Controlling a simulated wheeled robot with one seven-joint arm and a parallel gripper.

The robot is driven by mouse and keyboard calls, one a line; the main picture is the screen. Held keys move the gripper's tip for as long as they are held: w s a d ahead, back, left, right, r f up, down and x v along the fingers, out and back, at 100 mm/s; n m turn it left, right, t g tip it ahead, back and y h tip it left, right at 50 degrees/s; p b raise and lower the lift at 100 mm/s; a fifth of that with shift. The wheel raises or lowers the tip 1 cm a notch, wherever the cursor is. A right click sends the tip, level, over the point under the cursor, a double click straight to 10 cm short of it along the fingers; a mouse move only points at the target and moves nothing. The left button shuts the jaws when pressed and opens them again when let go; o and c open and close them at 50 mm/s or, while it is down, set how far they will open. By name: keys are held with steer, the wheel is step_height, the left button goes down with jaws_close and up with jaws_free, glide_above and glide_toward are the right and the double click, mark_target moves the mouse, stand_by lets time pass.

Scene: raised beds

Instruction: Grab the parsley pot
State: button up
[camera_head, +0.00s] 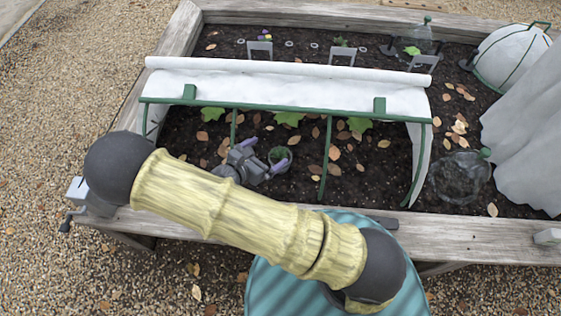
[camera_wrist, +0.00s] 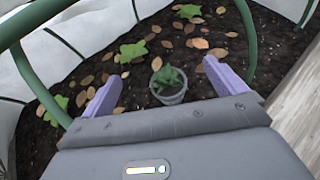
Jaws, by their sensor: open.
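The parsley pot (camera_head: 280,157) is a small grey pot with a green plant, standing on the dark soil under the front of the low tunnel. In the wrist view the pot (camera_wrist: 170,96) stands upright between and beyond the two purple fingertips. My gripper (camera_head: 262,155) is open, its purple fingers spread on either side of the pot's line. In the wrist view my gripper (camera_wrist: 158,85) shows clear gaps between each finger and the pot. I cannot tell from these views how far the pot sits beyond the fingertips.
A green-framed tunnel (camera_head: 329,150) with a rolled white cover (camera_head: 290,72) arches over the soil, its hoops close to my gripper. Leafy plants (camera_head: 290,118) and fallen leaves lie behind the pot. A clear cloche (camera_head: 461,178) stands right. The bed's wooden edge (camera_head: 480,240) runs in front.

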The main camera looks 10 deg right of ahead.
steer(key=b, duration=0.4)
glide_toward(278, 159)
steer(key=x, duration=0.5)
steer(key=shift+w+f, duration=0.1)
steer(key=shift+f, duration=0.05)
steer(key=shift+w, duration=0.1)
steer(key=shift+d, duration=0.1)
steer(key=b+x, duration=0.2)
steer(key=x, duration=0.4)
steer(key=c, duration=1.2)
step_height(278, 159, up, 10)
steer(key=p, duration=0.4)
steer(key=shift+c, duration=0.2)
